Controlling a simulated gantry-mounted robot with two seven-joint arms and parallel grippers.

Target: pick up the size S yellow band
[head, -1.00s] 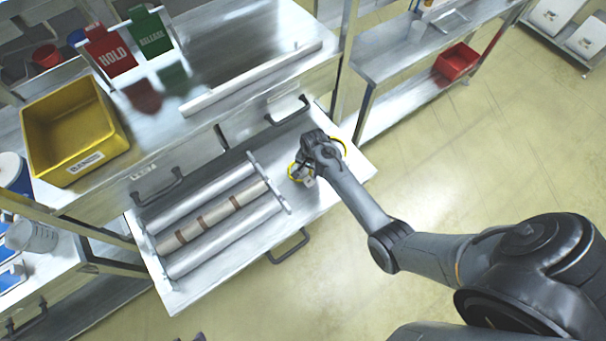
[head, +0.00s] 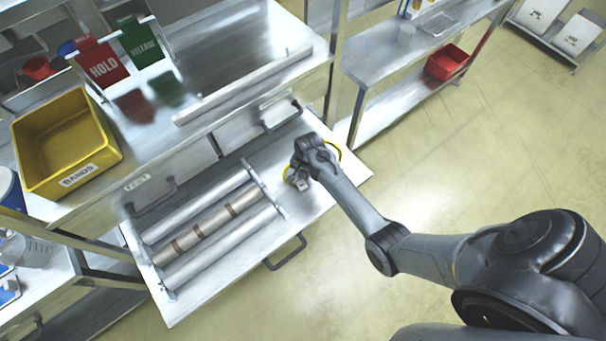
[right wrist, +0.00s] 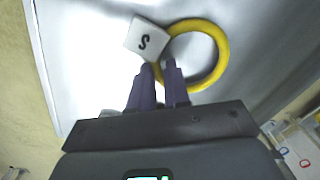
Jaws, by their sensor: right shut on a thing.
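The yellow band (right wrist: 222,52) is a ring with a white tag (right wrist: 147,38) marked S, seen in the right wrist view over the pale metal surface. My right gripper (right wrist: 164,68) has its two dark fingers shut on the ring's near left side, beside the tag. In the head view my right gripper (head: 301,180) is low over the right part of the pulled-out drawer, and bits of yellow (head: 336,150) show around it. The arm hides most of the band there. I cannot tell whether the band is touching the surface. My left gripper is not in view.
Metal rollers (head: 205,228), one with brown stripes, lie left of my right gripper on the drawer (head: 185,314). A yellow BANDS bin (head: 108,150) and red HOLD and green RELEASE signs stand on the bench. A red bin (head: 446,62) sits on the right shelf. Open floor is at right.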

